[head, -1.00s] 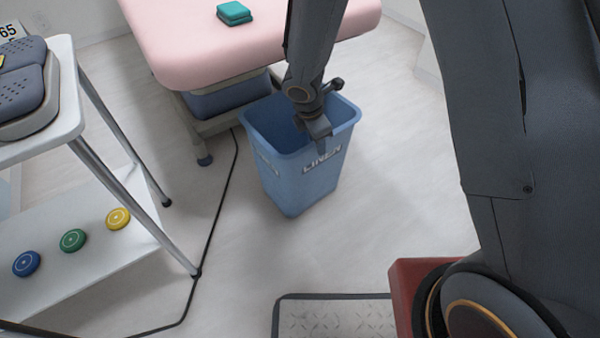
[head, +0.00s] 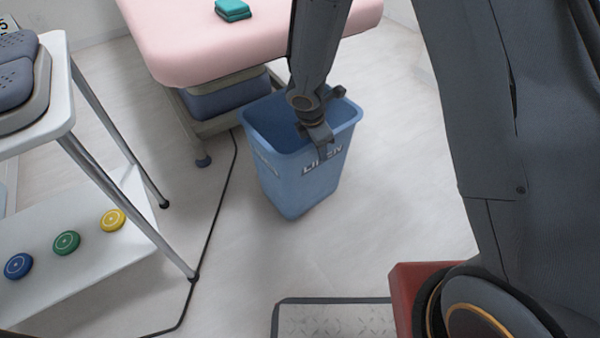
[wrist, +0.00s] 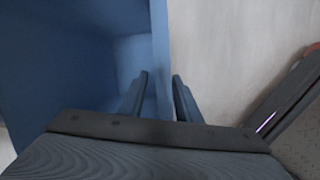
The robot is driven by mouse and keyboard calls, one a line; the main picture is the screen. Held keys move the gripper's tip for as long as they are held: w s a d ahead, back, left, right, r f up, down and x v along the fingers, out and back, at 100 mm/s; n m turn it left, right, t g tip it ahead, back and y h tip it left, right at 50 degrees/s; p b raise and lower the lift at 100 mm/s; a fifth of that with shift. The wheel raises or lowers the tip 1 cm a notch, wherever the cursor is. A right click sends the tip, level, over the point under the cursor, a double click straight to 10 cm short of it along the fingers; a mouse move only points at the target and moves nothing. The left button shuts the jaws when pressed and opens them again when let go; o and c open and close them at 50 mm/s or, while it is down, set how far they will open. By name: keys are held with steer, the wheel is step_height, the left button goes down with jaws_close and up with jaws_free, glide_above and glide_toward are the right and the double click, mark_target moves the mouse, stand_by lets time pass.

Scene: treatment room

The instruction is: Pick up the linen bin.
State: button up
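The linen bin (head: 295,185) is a blue, open-topped, tapered bin with white LINEN lettering on its front wall, standing upright on the floor. My gripper (head: 319,142) is at its front rim and partly covers the lettering. In the wrist view, the bin's wall (wrist: 160,60) runs between the two fingers of my gripper (wrist: 160,76). The left finger is on the inside of the bin and the right finger is outside. The fingers are apart, with narrow gaps to the wall. The inside of the bin looks empty where it shows.
A pink-topped treatment couch (head: 200,50) with a folded teal cloth (head: 233,10) stands just behind the bin. A black cable (head: 212,235) lies between. Floor to the bin's right is clear.

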jaws_close()
steer(key=shift+w, duration=0.1)
stand_by(1.4)
